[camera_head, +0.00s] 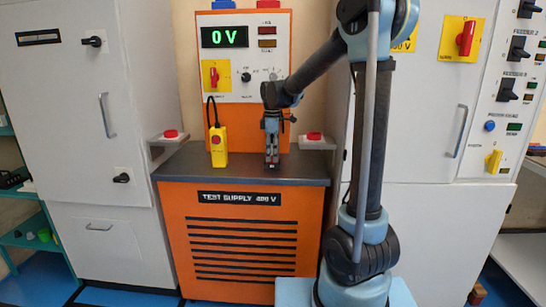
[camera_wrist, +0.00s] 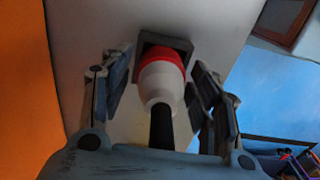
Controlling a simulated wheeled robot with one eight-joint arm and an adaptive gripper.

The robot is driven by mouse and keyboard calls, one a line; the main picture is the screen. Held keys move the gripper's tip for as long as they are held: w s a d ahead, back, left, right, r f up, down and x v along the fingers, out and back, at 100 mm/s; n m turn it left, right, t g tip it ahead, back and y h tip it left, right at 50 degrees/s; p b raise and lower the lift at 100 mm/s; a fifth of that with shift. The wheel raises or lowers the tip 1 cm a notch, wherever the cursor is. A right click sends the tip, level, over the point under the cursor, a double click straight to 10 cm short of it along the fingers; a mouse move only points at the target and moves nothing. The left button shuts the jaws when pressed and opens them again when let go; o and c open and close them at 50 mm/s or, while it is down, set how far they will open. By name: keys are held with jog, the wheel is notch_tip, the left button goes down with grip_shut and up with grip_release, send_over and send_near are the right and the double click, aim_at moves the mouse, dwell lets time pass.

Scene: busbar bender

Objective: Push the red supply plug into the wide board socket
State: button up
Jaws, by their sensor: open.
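The red supply plug (camera_wrist: 161,82) shows in the wrist view with a red collar, a pale body and a black cable or stem running towards the camera. Its red end is at the mouth of a dark grey square socket (camera_wrist: 181,43) on a pale panel. How deep it sits is hidden by its own body. My gripper (camera_wrist: 160,85) is open, with one finger on each side of the plug and gaps visible between. In the head view my gripper (camera_head: 271,160) points down over the orange supply's top, and I cannot make out the plug there.
The orange test supply (camera_head: 243,235) has a dark top (camera_head: 310,168) and a display reading 0 V (camera_head: 224,37). A yellow control box (camera_head: 217,147) stands left of my gripper on a black cable. Small shelves with red buttons (camera_head: 170,134) flank it. Grey cabinets stand either side.

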jog(key=shift+f, duration=0.3)
dwell(0.5)
jog(key=c, duration=1.1)
